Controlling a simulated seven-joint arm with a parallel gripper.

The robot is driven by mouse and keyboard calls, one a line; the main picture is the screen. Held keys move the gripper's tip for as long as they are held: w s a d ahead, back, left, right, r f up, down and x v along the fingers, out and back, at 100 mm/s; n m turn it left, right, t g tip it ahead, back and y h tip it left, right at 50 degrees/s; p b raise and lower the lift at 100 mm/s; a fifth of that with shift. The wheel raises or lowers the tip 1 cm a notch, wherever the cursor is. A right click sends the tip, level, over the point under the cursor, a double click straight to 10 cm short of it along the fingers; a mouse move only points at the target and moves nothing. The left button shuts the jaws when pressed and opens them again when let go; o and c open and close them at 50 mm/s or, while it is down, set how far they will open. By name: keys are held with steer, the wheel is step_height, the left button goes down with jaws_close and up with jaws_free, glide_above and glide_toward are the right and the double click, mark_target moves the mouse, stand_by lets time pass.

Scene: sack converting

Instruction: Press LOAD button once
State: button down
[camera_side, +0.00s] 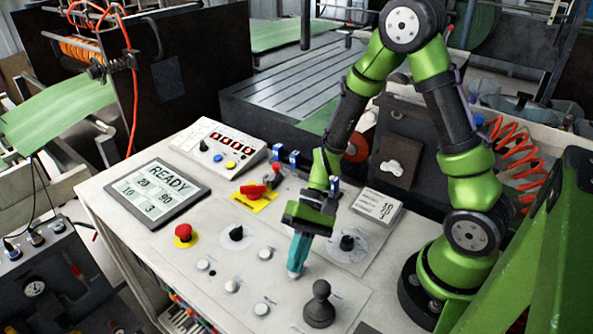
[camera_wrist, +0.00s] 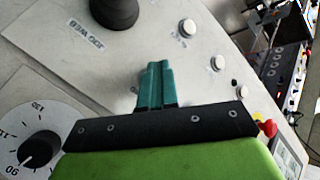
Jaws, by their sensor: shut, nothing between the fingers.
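Several small white buttons sit on the pale control panel (camera_side: 150,205). In the side view one is at the left (camera_side: 203,264), with others at the middle (camera_side: 231,286), the front (camera_side: 261,309) and beside my gripper (camera_side: 265,253). The wrist view shows three in a row (camera_wrist: 217,63) to the right of the fingers. No label reading LOAD is legible, so I cannot tell which button it is. My gripper (camera_side: 294,272) points down with its teal fingers together and empty, between the buttons and the black joystick. The fingers also show in the wrist view (camera_wrist: 158,68).
The black joystick (camera_side: 319,303), labelled JOG WEB, stands close in front of my gripper. A red emergency stop (camera_side: 183,233), a red switch (camera_side: 253,192) and a READY display (camera_side: 160,193) are farther left.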

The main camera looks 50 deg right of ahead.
steer(key=shift+r, duration=0.35)
steer(key=shift+r, duration=2.5)
steer(key=s+d+r+n+t+h, duration=0.1)
steer(key=d+r+t+h, duration=0.2)
steer(key=r, duration=0.5)
steer(key=s+d+r+n+t+h, duration=0.1)
steer(key=d+r+t+h, duration=0.3)
steer(key=r, duration=0.5)
steer(key=shift+s+d+n+t, duration=0.3)
steer(key=shift+s+d+t, duration=0.2)
steer(key=shift+d+t, duration=0.4)
